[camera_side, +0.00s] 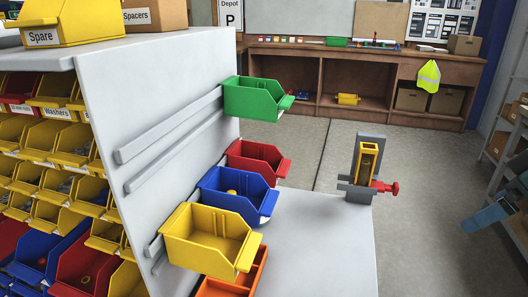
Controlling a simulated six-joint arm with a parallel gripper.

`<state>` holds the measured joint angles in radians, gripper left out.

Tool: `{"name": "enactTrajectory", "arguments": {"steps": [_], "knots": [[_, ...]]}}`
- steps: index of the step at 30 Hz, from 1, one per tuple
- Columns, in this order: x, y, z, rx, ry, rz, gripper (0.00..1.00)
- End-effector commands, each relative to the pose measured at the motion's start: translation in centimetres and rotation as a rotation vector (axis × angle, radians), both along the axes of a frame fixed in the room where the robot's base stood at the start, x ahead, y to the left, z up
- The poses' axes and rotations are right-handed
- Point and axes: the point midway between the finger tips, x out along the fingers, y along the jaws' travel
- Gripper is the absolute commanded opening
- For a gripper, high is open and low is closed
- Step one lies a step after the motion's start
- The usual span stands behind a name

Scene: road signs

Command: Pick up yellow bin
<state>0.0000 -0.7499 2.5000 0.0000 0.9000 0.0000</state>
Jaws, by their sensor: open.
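A yellow bin (195,249), open at the top and empty as far as I can see, is at the near end of the grey panel's side, at the lower rail. It is above an orange bin (238,278), which it partly hides. A blue bin (222,204) with a small yellow item in it is just behind the yellow bin. Another yellow bin (83,31), labelled "Spare", sits on top of the rack at the upper left. I cannot make out my gripper in this view.
A red bin (248,168) and a higher green bin (249,101) are farther along the panel (150,90). A grey vise-like fixture (358,190) with a red handle stands on the light worktop (325,250), which is otherwise clear. Several small bins fill the left rack.

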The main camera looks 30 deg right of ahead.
Motion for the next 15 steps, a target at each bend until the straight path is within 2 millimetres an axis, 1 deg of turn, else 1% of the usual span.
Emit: {"name": "enactTrajectory", "arguments": {"steps": [11,15], "knots": [[0.00,0.00,0.00,0.000,0.000,0.000,1.00],[0.32,0.18,0.08,0.000,-0.003,0.011,1.00]]}}
